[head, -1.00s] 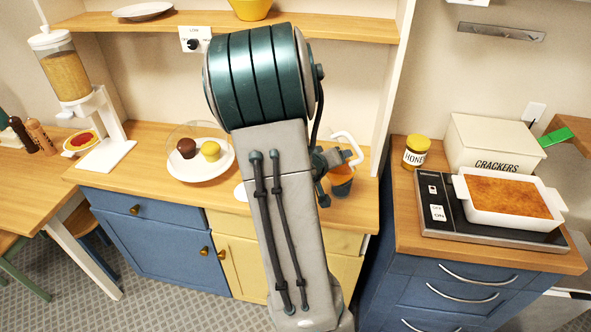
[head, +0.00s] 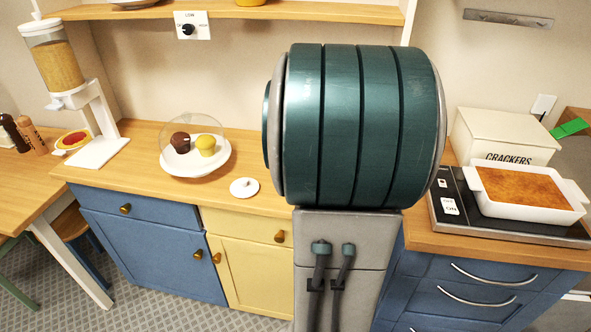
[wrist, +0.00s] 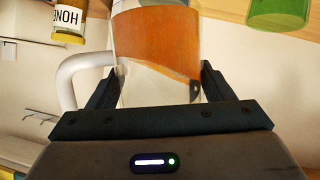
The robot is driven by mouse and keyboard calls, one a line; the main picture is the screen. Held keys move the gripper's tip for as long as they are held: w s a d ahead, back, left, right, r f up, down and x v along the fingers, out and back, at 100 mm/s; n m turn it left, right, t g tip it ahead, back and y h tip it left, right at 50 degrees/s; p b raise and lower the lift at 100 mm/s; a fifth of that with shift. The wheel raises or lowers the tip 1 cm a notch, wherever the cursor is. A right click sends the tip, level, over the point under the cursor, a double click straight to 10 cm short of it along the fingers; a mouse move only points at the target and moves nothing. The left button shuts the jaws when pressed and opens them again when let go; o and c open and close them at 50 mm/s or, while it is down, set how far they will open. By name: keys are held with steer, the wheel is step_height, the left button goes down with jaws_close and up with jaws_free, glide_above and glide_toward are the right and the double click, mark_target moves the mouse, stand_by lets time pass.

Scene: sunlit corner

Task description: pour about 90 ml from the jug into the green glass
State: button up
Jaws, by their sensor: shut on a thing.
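In the wrist view the jug (wrist: 150,45), clear with orange liquid inside and a white handle on the left, is between the fingers of my gripper (wrist: 159,84). My gripper is shut on it. The liquid's edge slants across the jug in this inverted view. The green glass (wrist: 278,12) is partly visible at the top right of the wrist view, apart from the jug. I cannot tell what the glass holds. In the head view my arm hides the jug, the gripper and the glass.
A honey jar (wrist: 69,20) is at the wrist view's top left. In the head view, a domed plate (head: 196,170) with two muffins and a small white disc (head: 244,188) lie on the counter (head: 137,135). A cracker box (head: 500,135) and a baking dish (head: 525,208) stand right.

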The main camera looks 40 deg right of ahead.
steer(key=shift+s+d+f+m+t+b, duration=0.15)
steer(key=shift+s+f+m+t+b, duration=0.3)
steer(key=shift+b, duration=2.45)
steer(key=shift+w+m+b, duration=0.15)
steer(key=shift+m+b, duration=0.15)
steer(key=shift+m, duration=0.05)
steer(key=shift+r+t+b, duration=0.1)
steer(key=shift+t+b, duration=0.35)
steer(key=shift+b, duration=0.15)
